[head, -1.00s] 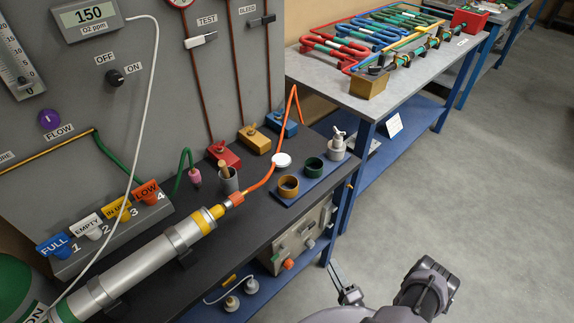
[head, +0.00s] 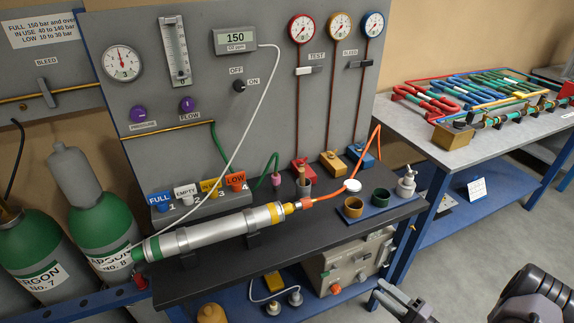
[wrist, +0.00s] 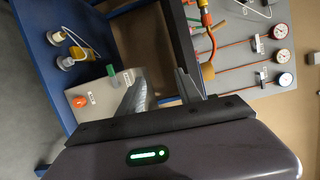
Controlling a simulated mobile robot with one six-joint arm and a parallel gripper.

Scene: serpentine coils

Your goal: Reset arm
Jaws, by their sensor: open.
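My gripper (head: 388,293) shows at the bottom right of the head view, low in front of the bench, with my dark arm link to its right. In the wrist view my gripper (wrist: 161,84) has its two fingers apart with nothing between them. It points toward the bench edge and the control box below it, touching neither as far as I can see. The silver cylinder (head: 208,233) lies along the black bench top (head: 290,233), joined to an orange hose at its right end.
The grey panel with gauges (head: 301,28) stands behind the bench. A blue tray (head: 372,213) holds small cups at the bench's right end. A beige control box (head: 345,268) sits below. A second table (head: 470,150) carries coloured coils at right. Green argon bottles (head: 105,240) stand at left.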

